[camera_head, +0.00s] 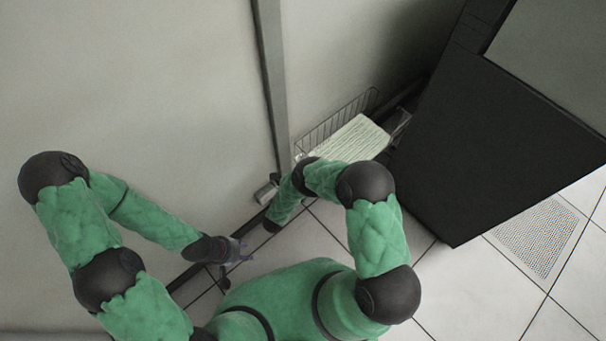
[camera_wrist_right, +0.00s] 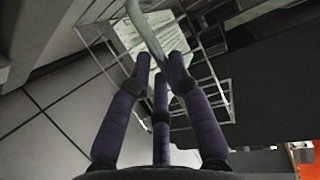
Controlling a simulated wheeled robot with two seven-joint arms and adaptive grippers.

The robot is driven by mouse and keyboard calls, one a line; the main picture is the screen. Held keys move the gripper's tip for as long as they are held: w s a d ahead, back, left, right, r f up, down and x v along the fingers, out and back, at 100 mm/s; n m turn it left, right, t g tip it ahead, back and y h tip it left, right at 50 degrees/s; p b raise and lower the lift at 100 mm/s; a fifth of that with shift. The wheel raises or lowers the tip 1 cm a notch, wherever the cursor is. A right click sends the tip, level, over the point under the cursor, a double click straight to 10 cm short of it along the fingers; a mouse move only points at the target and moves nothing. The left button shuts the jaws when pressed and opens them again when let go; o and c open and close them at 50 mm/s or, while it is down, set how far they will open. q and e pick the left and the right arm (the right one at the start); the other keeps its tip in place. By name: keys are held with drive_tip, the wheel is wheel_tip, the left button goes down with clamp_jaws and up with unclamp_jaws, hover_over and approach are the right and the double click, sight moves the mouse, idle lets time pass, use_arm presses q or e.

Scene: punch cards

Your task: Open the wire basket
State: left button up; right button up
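The wire basket (camera_head: 325,127) is at the foot of the wall in the head view, with a stack of pale sheets in it. In the right wrist view the basket's wires (camera_wrist_right: 215,75) and the sheets show beyond the fingers. My right gripper (camera_wrist_right: 158,66) has its dark fingertips drawn in around a grey rod (camera_wrist_right: 146,27). I cannot tell whether they press on it or what it belongs to.
A large black cabinet (camera_head: 490,135) stands just right of the basket. A vertical grey post (camera_head: 273,85) runs down the pale wall at left. The tiled floor (camera_head: 470,290) is clear at lower right, with a vented tile (camera_head: 540,238). Something orange (camera_wrist_right: 303,155) shows in the right wrist view.

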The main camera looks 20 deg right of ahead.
drive_tip(key=o, duration=0.4)
drive_tip(key=shift+s+a, duration=0.1)
drive_tip(key=shift+a, duration=0.2)
drive_tip(key=shift+c, duration=0.2)
drive_tip(key=v, duration=0.7)
drive_tip(key=shift+s, duration=0.2)
drive_tip(key=shift+a, duration=0.1)
drive_tip(key=w+a+f+n+g+y+p, duration=0.1)
drive_tip(key=w+a+f+n+g+y, duration=0.15)
drive_tip(key=n+y, duration=0.65)
drive_tip(key=s+r+n+g+y, duration=0.3)
drive_tip(key=s+r+n+g, duration=0.1)
drive_tip(key=s+n, duration=0.4)
drive_tip(key=s+r+n+g+y+p, duration=0.1)
drive_tip(key=s+r+n+g+y, duration=0.2)
drive_tip(key=s+n, duration=0.5)
drive_tip(key=s+a+r+g, duration=0.1)
drive_tip(key=s+r, duration=0.1)
drive_tip(key=s, duration=0.2)
drive_tip(key=shift+s, duration=0.15)
